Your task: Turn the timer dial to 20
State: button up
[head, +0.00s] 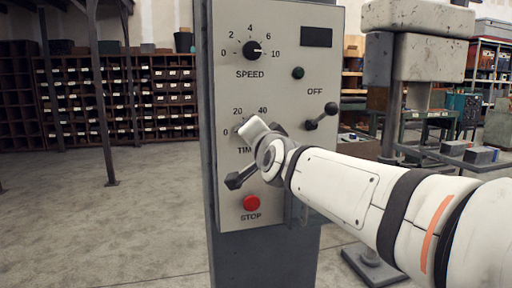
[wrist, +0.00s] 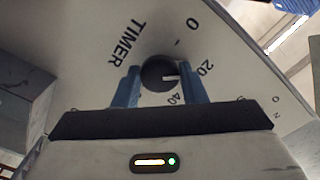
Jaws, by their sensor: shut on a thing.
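The timer dial (wrist: 155,72) is a dark round knob with a pale pointer line on the grey panel. In the wrist view the pointer lies close to the 20 mark (wrist: 206,68), perhaps slightly toward the 40 (wrist: 175,98); the exact alignment is hard to tell. My gripper (wrist: 160,76) has its two blue fingers on opposite sides of the dial, shut on it. In the head view my gripper (head: 262,148) covers the dial and part of the TIMER label; 0, 20 and 40 show around it.
A grey machine stands at right. Floor at left is clear.

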jog(key=shift+m+b, duration=0.4)
jog(key=shift+m, duration=0.5)
jog(key=o, duration=1)
